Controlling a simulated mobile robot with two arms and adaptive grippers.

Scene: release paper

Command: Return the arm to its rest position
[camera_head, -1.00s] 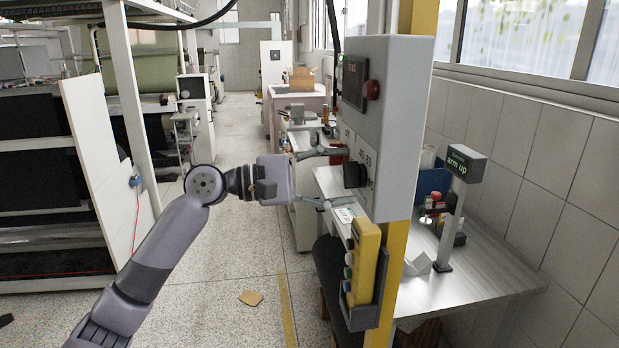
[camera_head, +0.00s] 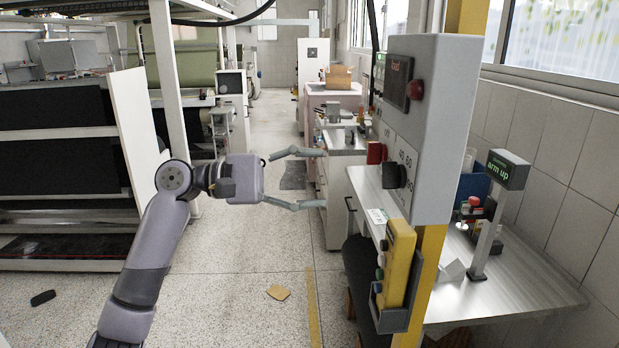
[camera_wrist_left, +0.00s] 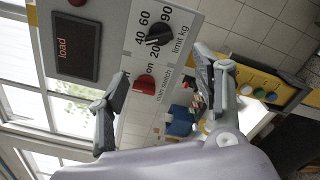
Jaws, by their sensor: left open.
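My left gripper (camera_head: 312,178) is open and empty in the head view, with its two fingers spread and pointing right. It is in the air to the left of a grey control box (camera_head: 440,130), apart from it. The box carries a black dial (camera_head: 396,175), a red switch (camera_head: 376,153) and a dark display (camera_head: 397,80). In the left wrist view the open fingers (camera_wrist_left: 160,105) frame the red switch (camera_wrist_left: 144,83), and the black dial (camera_wrist_left: 159,36) is above it. My right gripper is not in view.
A yellow pendant (camera_head: 398,262) hangs on the yellow post below the box. A metal table (camera_head: 510,290) with an "arm up" sign (camera_head: 507,170) stands at right. A white-framed machine (camera_head: 135,150) is at left. The floor aisle (camera_head: 240,250) between is mostly clear.

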